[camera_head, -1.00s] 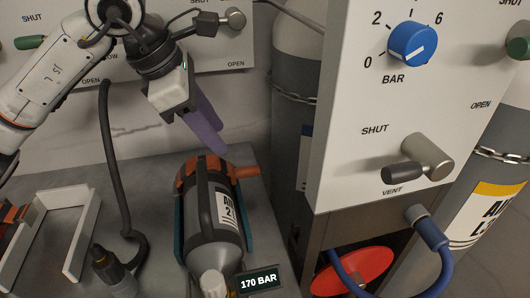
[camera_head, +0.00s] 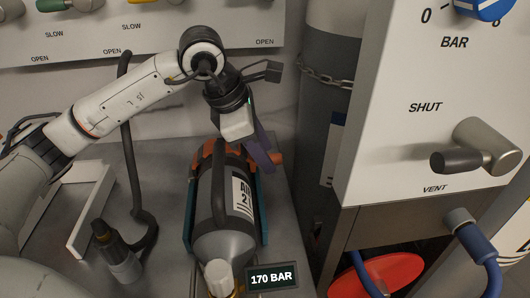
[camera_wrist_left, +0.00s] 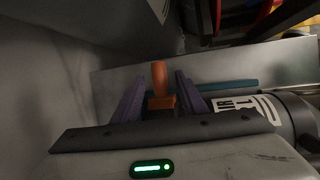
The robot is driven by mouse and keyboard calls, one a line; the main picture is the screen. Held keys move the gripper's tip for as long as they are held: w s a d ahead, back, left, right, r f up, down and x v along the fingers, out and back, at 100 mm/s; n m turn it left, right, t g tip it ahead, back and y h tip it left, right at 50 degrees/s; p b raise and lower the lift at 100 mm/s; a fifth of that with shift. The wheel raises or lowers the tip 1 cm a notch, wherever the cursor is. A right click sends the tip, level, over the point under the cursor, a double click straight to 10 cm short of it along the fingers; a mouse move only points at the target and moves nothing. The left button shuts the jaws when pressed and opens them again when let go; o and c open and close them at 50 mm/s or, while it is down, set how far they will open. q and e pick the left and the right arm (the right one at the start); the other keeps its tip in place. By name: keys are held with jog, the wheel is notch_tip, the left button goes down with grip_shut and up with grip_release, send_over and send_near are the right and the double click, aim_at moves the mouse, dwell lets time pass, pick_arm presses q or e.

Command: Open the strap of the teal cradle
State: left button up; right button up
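The teal cradle (camera_head: 261,208) holds a grey cylinder (camera_head: 222,236) lying on the bench. An orange strap (camera_head: 205,152) crosses the cylinder's far end, and its orange lever (camera_head: 277,158) sticks out to the right. My left gripper (camera_head: 262,160) is down at the strap's right side, its purple finger close to the lever. In the left wrist view the two purple fingers (camera_wrist_left: 158,100) stand apart, with the orange lever (camera_wrist_left: 160,75) between them. I see a gap on both sides of the lever. The teal cradle edge (camera_wrist_left: 232,86) lies behind. My right gripper is not in view.
A white panel (camera_head: 400,110) with a vent lever (camera_head: 478,150) stands to the right. A 170 BAR display (camera_head: 272,278) is near the cylinder's valve.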

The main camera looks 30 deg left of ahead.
pick_arm(q)
jog(key=shift+w+f, duration=0.15)
jog(key=shift+f, duration=0.1)
grip_shut()
jog(key=shift+w+d+r, duration=0.1)
